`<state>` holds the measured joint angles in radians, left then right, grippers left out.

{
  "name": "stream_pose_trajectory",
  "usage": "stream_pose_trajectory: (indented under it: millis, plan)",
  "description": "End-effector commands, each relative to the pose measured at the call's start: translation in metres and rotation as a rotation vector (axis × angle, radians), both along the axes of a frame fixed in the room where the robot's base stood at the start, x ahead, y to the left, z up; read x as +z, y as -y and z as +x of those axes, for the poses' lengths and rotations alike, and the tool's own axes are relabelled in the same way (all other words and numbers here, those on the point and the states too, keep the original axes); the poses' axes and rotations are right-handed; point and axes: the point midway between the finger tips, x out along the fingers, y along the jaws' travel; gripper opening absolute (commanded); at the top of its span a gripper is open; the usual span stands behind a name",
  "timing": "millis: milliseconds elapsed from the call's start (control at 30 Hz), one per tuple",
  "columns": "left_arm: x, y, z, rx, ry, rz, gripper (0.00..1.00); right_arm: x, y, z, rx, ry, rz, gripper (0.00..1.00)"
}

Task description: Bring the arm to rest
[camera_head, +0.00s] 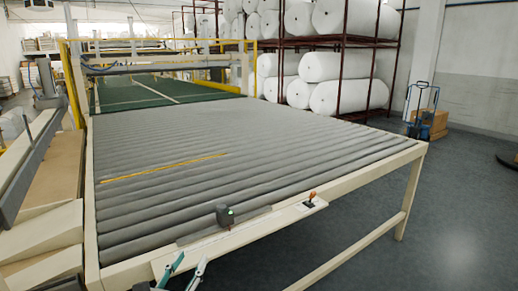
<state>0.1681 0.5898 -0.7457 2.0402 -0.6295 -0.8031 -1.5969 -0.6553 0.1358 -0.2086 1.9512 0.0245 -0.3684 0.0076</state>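My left gripper (192,261) shows at the bottom edge of the head view, left of the middle. Its two fingers, grey with teal, point up and stand apart with nothing seen between them. The rest of this arm is mostly cut off by the frame. The gripper appears in front of the near rail of a roller conveyor (230,150). Above and to the right of it on that rail is a small dark box with a green light (225,215). Farther right is an orange-tipped lever (311,197). My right gripper is not in view.
The conveyor's cream frame (405,165) and leg stand close ahead. White wadding rolls (345,97) lie on a dark red rack behind. A blue hand truck with boxes (425,118) stands at the back right. Grey floor (455,215) is clear at the right.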

Motion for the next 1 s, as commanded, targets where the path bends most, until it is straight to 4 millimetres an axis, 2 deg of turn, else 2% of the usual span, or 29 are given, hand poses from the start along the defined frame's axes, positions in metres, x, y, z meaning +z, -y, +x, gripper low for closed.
stream_pose_trajectory:
  millis: [67,100,367,467,567,700,833,900,1000]
  plan:
    - [0.000,0.000,0.000,0.000,0.000,0.000,0.38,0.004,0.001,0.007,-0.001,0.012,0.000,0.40]
    - [-0.018,0.002,-0.006,0.001,-0.060,-0.106,0.38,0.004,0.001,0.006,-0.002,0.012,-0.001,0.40]
    - [-0.099,0.009,-0.044,0.063,-0.366,-0.733,0.38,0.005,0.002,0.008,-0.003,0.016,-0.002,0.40]
    - [-0.136,0.011,-0.069,0.133,-0.497,-1.051,0.38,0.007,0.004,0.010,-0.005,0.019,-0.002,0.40]
    - [-0.177,0.009,-0.102,0.252,-0.628,-1.434,0.38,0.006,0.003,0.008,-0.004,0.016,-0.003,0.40]
    - [-0.230,0.000,-0.156,0.482,-0.741,-2.003,0.38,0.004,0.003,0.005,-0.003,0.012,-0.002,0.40]
    - [-0.263,-0.012,-0.200,0.688,-0.739,-2.425,0.38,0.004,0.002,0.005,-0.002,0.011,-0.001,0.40]
    - [-0.275,-0.018,-0.218,0.772,-0.714,-2.584,0.38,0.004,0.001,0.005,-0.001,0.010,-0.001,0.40]
    - [-0.284,-0.023,-0.234,0.846,-0.679,-2.727,0.38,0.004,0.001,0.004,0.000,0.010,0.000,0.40]
